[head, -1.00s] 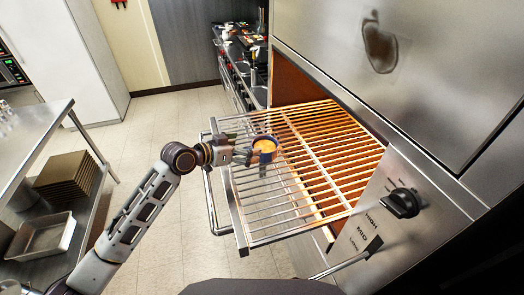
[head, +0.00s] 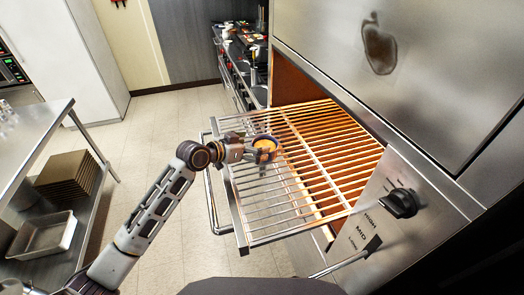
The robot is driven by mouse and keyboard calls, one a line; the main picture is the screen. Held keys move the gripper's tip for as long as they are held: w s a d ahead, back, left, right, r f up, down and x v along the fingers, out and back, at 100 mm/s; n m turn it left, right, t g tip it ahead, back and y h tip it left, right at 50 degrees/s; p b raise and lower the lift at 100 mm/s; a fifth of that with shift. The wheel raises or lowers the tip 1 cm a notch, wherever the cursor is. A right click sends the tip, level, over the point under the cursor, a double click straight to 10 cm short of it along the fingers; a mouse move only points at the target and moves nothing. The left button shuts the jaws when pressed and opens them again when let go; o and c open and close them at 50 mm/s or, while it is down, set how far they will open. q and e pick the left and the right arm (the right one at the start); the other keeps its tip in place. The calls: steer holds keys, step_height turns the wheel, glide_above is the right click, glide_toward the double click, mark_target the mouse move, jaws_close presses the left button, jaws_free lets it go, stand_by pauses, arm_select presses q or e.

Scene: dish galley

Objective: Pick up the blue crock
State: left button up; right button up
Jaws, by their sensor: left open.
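The blue crock (head: 265,148) stands on the pulled-out wire rack (head: 262,206), near its left side. It is a small round dish with a dark blue rim and an orange filling. My left gripper (head: 254,153) is open at the crock's left side, with its fingers close against the crock. The fingers cover part of the crock's left wall, and I cannot tell whether they touch it. My right gripper is not in view.
The rack slides out of a steel broiler with a control knob (head: 401,203) at the right. A steel table (head: 38,150) with stacked brown trays and a pan (head: 42,236) below stands at the left. The floor between is clear.

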mark_target(271, 142)
arm_select(q)
steer(key=shift+p+x, duration=0.35)
steer(key=shift+x, duration=1.85)
steer(key=shift+s+d+r, duration=0.1)
steer(key=shift+d, duration=0.05)
steer(key=shift+c, duration=0.3)
steer(key=c, duration=1.3)
steer(key=shift+o, duration=0.2)
steer(key=shift+r, duration=0.2)
step_height(271, 142, up, 10)
steer(key=shift+b, duration=0.3)
steer(key=shift+f, duration=0.15)
